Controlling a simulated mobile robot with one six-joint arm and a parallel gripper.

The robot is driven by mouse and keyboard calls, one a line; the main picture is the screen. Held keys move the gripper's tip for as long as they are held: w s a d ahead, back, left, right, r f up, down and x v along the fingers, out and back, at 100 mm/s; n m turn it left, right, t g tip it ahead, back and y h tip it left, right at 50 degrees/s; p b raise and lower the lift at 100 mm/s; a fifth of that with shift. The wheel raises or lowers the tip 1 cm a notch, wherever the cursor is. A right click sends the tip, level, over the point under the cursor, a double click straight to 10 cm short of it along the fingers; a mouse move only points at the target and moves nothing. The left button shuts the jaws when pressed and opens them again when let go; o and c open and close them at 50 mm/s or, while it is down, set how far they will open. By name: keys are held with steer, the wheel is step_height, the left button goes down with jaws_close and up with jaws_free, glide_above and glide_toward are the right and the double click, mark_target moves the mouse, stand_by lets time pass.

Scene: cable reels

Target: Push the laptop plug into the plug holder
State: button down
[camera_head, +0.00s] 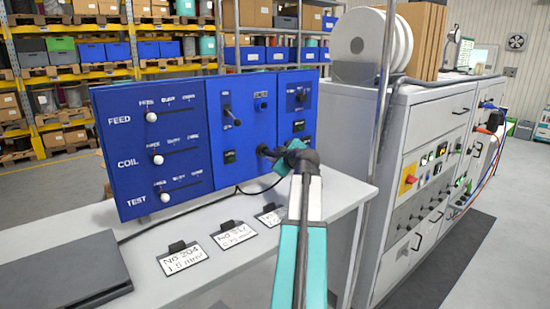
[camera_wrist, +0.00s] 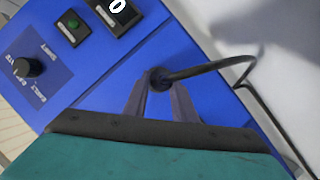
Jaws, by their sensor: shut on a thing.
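My gripper (camera_head: 276,154) is at the lower middle part of the blue control panel (camera_head: 160,140), shut on the black laptop plug (camera_head: 264,150). In the wrist view the two grey fingers of my gripper (camera_wrist: 161,90) stand on either side of the plug (camera_wrist: 158,77), against the blue panel face. A black cable (camera_wrist: 210,67) leaves the plug to the right and bends down. The plug holder cannot be made out apart from the plug and fingers, and how deep the plug sits is hidden. The closed dark laptop (camera_head: 65,272) lies at the table's left front.
The white table (camera_head: 225,215) carries small label cards (camera_head: 184,258) in front of the panel. A cable runs along the panel's foot. A metal post (camera_head: 384,90) and a large grey cabinet (camera_head: 425,110) with a white reel (camera_head: 372,45) stand at the right.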

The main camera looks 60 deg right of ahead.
steer(key=shift+w+d+r+b, duration=0.1)
steer(key=shift+w+d+b, duration=0.1)
steer(key=shift+w, duration=0.35)
steer(key=shift+w+d+b, duration=0.15)
steer(key=shift+w+b, duration=0.05)
steer(key=shift+w, duration=0.3)
stand_by(0.9)
steer(key=c, duration=1.4)
jaws_free()
steer(key=b+v, duration=0.3)
steer(key=v, duration=1)
steer(key=shift+s+a+r, duration=0.1)
steer(key=shift+s+a, duration=0.05)
steer(key=shift+s, duration=0.2)
